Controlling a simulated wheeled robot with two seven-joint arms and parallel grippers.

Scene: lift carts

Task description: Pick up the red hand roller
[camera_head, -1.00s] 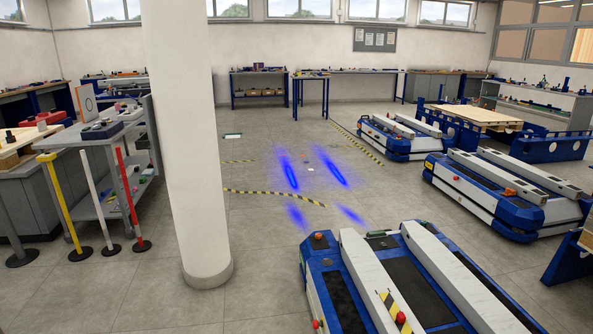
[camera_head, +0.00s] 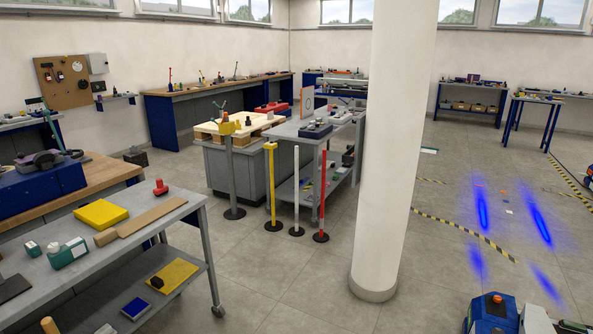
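A small red item (camera_head: 160,187) stands upright on the top of a grey metal cart (camera_head: 108,249) at the lower left. It has a narrow top and a wider base, and it is too small to tell surely if it is the red hand roller. A larger red thing (camera_head: 272,107) lies on a bench farther back, also unclear in shape. Neither of my grippers is in view.
The cart also holds a yellow block (camera_head: 100,215) and green-white bottles (camera_head: 68,254). A white pillar (camera_head: 388,150) stands right of centre. Thin posts, yellow (camera_head: 271,185), white (camera_head: 296,190) and red (camera_head: 322,195), stand left of it. The floor (camera_head: 270,275) in front is clear.

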